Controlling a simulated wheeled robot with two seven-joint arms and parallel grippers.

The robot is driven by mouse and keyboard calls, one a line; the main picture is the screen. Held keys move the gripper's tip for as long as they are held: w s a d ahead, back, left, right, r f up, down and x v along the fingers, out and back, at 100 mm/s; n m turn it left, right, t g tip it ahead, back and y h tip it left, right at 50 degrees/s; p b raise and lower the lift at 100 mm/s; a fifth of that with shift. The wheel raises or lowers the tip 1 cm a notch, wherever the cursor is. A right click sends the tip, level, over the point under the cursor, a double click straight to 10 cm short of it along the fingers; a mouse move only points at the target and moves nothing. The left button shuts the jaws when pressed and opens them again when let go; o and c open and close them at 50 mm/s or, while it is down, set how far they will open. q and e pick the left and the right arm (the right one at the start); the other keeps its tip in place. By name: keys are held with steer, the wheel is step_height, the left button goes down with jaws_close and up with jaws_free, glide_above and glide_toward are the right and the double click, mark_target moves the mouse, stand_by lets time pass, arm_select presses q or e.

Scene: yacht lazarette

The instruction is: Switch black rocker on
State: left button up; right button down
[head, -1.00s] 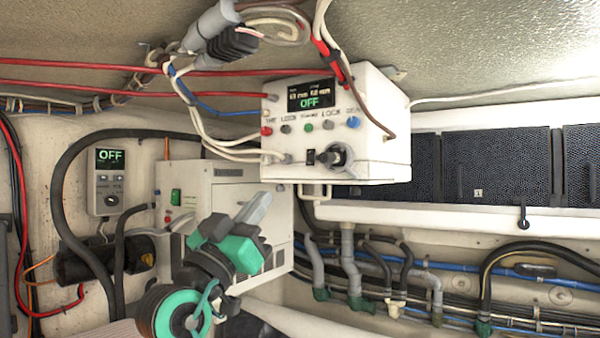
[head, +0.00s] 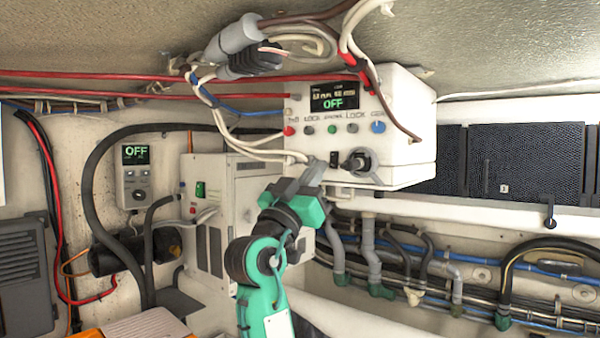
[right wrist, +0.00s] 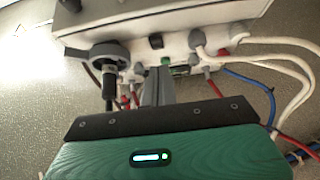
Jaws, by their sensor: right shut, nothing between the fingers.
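The black rocker (head: 334,159) is small and sits low on the front of the white control box (head: 400,110), left of a black-handled rotary knob (head: 357,162). It also shows in the right wrist view (right wrist: 156,41). The box's display (head: 334,97) reads OFF in green. My right gripper (head: 316,166) is shut and empty, its grey fingertips just left of and slightly below the rocker. In the right wrist view the fingers (right wrist: 160,74) point at the panel close to the rocker; I cannot tell whether they touch it. My left gripper is not in view.
Coloured buttons (head: 332,129) line the panel above the rocker. White cables (head: 255,150) run into the box's left side, close to my gripper. A white cabinet (head: 230,190) stands behind my right arm. A wall controller (head: 136,175) at left also reads OFF.

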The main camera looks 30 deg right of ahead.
mark_target(333, 164)
steer(key=shift+w+d+f+p, duration=0.15)
steer(key=shift+w+d+p, duration=0.15)
steer(key=shift+d, duration=0.4)
steer(key=shift+w+d+f+p, duration=0.1)
steer(key=shift+w+d+p, duration=0.15)
steer(key=shift+d, duration=0.4)
steer(key=b, duration=0.2)
steer(key=shift+d+f+b, duration=0.2)
steer(key=shift+f+b, duration=0.1)
steer(key=shift+f, duration=0.1)
steer(key=shift+w+h+b, duration=0.1)
steer(key=shift+h+b, duration=0.2)
steer(key=shift+w+d+r+t, duration=0.1)
steer(key=shift+w+r+t, duration=0.1)
steer(key=shift+t, duration=0.1)
steer(key=shift+s, duration=0.1)
